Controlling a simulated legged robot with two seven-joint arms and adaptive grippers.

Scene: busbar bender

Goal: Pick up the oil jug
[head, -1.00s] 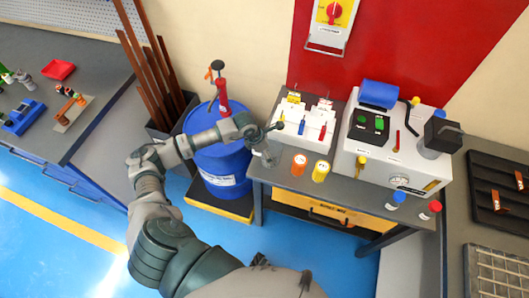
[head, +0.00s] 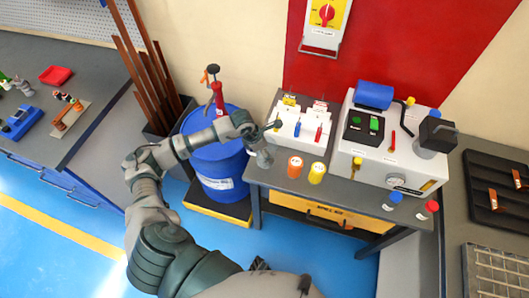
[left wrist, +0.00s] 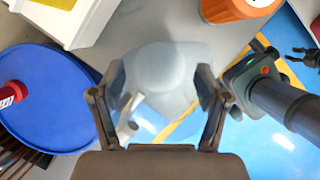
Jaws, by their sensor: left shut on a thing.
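The oil jug is a pale translucent grey container (head: 263,157) at the left front corner of the small grey bench, beside the blue drum. In the left wrist view the jug (left wrist: 165,68) stands between the two fingers. My left gripper (head: 257,141) is shut on the jug from above; its fingers also show on both sides of it in the left wrist view (left wrist: 160,92). I cannot tell whether the jug's base touches the bench. A small dark claw, which seems to be my right gripper (left wrist: 304,57), shows at the right edge of that view.
The blue drum (head: 220,165) with a red hand pump (head: 217,98) stands left of the bench (head: 330,180). An orange-topped container (head: 295,167) and a yellow-topped one (head: 317,172) stand close to the jug's right. A white machine (head: 390,145) stands further right.

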